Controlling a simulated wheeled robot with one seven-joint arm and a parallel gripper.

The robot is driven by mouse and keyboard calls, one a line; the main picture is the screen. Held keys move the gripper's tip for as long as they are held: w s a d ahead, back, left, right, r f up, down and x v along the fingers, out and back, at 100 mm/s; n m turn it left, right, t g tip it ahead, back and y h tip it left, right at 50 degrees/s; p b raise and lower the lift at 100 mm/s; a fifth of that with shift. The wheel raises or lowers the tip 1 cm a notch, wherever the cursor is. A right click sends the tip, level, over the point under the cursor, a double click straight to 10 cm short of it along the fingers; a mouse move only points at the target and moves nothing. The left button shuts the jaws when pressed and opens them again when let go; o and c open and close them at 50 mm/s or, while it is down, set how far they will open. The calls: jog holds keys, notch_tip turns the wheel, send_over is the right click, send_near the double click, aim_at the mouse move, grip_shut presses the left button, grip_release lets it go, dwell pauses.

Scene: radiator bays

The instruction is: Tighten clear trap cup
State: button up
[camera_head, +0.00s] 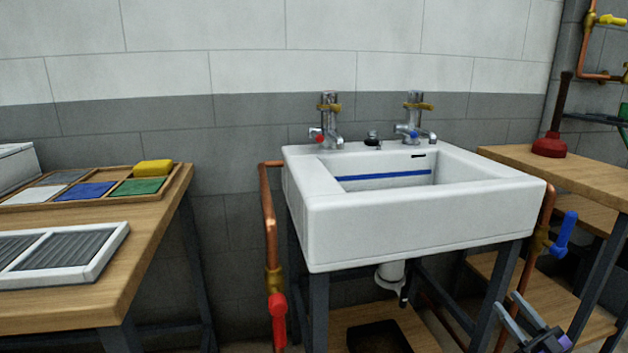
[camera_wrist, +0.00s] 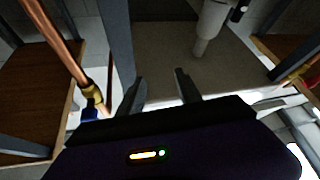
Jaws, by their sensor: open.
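The white trap (camera_head: 390,273) hangs under the sink (camera_head: 400,225), partly covered by the sink's front. In the wrist view, which looks upside down, the white trap body (camera_wrist: 212,20) is at the top edge, with a narrower pipe below it. I cannot make out the clear cup in either view. My gripper (camera_head: 513,309) is at the lower right of the head view, near the sink stand's right front leg. Its two fingers are apart and empty in the wrist view (camera_wrist: 159,78), and do not touch the trap.
Copper pipes run beside the sink, with a red-handled valve (camera_head: 277,318) at left and a blue-handled one (camera_head: 563,236) at right. Dark stand legs (camera_head: 499,290) flank the trap. A black tray (camera_head: 372,338) sits below the sink. Workbenches stand on both sides.

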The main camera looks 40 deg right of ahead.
jog(key=w+a+m+g+h, duration=0.3)
jog(key=a, duration=1.2)
jog(key=w+a+m+g+h, duration=0.3)
jog(key=w+a, duration=0.1)
jog(key=a, duration=1.1)
jog(key=s+a+r+n+y, duration=0.15)
jog(key=s+a+y, duration=0.25)
jog(key=a, duration=0.4)
jog(key=s+a+n+g+y, duration=0.15)
jog(key=s+a+y, duration=0.3)
jog(key=a, duration=0.45)
jog(key=s+a+n+y, duration=0.3)
jog(key=s+a+y, duration=0.15)
jog(key=a, duration=0.35)
notch_tip(320, 180, up, 35)
jog(key=p, duration=3.4)
jog(key=shift+w+f+p, duration=0.2)
jog(key=shift+w+p, duration=0.1)
jog(key=shift+w, duration=0.15)
